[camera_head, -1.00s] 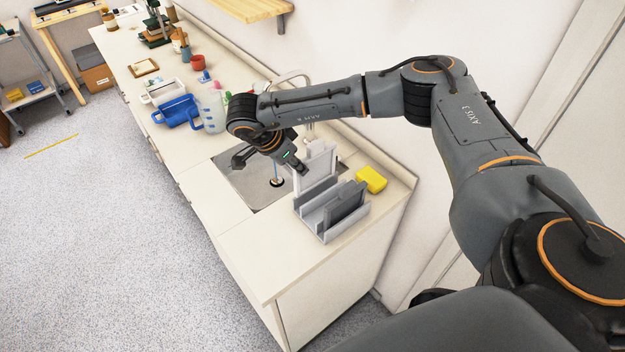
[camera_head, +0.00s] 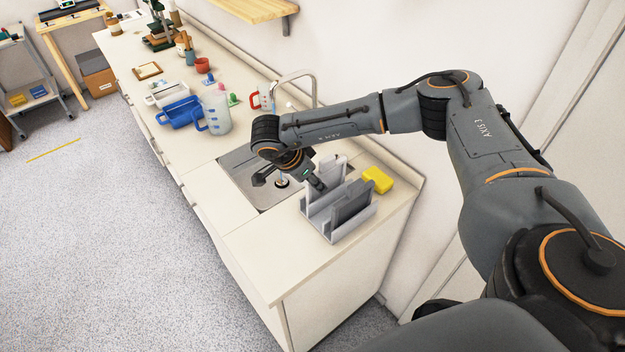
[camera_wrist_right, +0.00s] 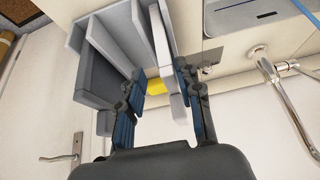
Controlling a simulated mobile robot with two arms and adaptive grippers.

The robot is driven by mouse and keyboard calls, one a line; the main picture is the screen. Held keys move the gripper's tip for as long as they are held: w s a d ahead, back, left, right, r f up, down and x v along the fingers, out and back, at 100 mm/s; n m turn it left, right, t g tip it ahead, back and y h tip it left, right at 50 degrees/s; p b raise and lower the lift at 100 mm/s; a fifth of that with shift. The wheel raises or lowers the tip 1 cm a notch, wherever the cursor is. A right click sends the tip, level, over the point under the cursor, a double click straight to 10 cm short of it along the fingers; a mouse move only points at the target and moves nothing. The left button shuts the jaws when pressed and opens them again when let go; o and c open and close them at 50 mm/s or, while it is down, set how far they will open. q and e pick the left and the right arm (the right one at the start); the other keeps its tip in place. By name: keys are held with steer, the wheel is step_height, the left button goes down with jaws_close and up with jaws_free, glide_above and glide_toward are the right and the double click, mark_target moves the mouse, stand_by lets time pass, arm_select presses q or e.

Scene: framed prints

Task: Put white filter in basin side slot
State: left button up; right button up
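The white filter (camera_head: 336,166) is a thin upright panel at the basin-side end of the grey slotted rack (camera_head: 338,236). Its lower part is behind the rack wall and gripper, so I cannot tell how deep it sits. A dark grey panel (camera_head: 352,201) stands in the rack. My right gripper (camera_head: 318,186) is at the filter. My left gripper is not in view.
The sink basin (camera_head: 243,182) with its tap (camera_head: 312,88) is just beyond the rack. A yellow sponge (camera_head: 377,180) lies beside the rack near the wall. A blue-handled jug (camera_head: 215,111) and blue container (camera_head: 180,113) stand farther back. The counter front (camera_head: 262,252) is clear.

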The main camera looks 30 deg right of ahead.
steer(key=shift+w+a, duration=0.1)
steer(key=shift+w, duration=0.1)
steer(key=shift+w+a, duration=0.15)
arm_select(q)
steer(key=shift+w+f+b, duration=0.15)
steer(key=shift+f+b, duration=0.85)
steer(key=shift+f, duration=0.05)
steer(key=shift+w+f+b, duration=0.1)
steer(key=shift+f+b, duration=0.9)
arm_select(e)
steer(key=v, duration=1.2)
